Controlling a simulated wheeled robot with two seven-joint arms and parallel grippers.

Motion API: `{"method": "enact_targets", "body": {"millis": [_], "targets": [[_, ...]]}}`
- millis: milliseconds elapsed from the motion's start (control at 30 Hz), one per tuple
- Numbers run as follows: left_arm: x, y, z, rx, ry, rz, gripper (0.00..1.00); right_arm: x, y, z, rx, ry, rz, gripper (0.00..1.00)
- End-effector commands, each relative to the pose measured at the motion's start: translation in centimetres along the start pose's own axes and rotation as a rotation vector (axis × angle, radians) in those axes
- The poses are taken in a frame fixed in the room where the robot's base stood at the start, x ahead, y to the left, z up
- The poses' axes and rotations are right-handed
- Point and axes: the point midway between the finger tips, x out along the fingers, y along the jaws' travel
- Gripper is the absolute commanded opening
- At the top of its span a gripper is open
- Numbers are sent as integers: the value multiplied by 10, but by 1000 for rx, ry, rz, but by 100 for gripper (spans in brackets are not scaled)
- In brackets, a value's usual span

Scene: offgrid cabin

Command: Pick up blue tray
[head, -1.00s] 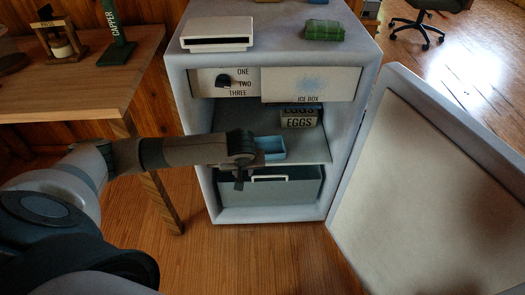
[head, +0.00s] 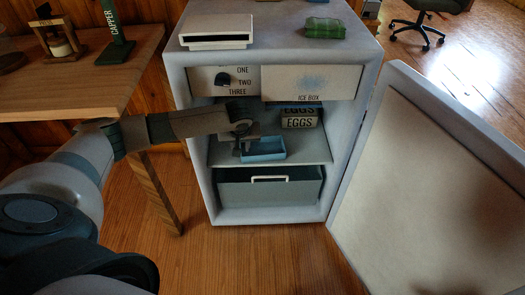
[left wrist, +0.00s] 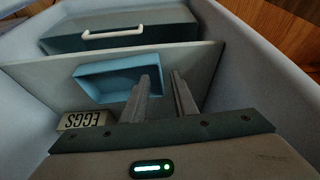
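The blue tray (head: 268,156) is a small open rectangular tray on the middle shelf of the open fridge. It looks empty and also shows in the left wrist view (left wrist: 118,80). My left gripper (head: 242,150) reaches into the fridge at the tray's left end. In the left wrist view its two fingers (left wrist: 164,78) are apart, with the tray's end beside and partly behind the nearer finger. I cannot tell whether the tray's wall lies between the fingers. Nothing is visibly gripped. My right gripper is out of view.
An egg carton (head: 299,121) stands behind the tray on the shelf (head: 310,151). A grey drawer (head: 295,192) with a white handle is below, and the ice box (head: 310,84) above. The fridge door (head: 440,180) stands open on the right. A wooden table (head: 75,85) is at left.

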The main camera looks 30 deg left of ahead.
Motion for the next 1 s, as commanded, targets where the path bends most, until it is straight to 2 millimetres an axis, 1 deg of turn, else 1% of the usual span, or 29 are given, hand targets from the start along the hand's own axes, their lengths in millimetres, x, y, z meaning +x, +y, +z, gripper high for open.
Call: {"method": "enact_targets", "body": {"millis": [333, 467, 567, 700, 800, 900, 1000], "targets": [[0, 0, -1, 0, 0, 1, 26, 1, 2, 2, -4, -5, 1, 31], [3, 0, -9, -1, 1, 1, 26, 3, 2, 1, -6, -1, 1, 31], [15, 0, -9, 0, -1, 0, 26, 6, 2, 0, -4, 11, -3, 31], [35, 0, -9, 0, 0, 0, 26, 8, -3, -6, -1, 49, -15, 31], [46, 0, -9, 0, 0, 0, 26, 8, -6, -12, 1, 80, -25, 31], [52, 0, -9, 0, 1, 1, 26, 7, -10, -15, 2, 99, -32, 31], [54, 0, -10, 1, 1, 1, 26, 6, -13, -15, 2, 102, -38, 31]]}}
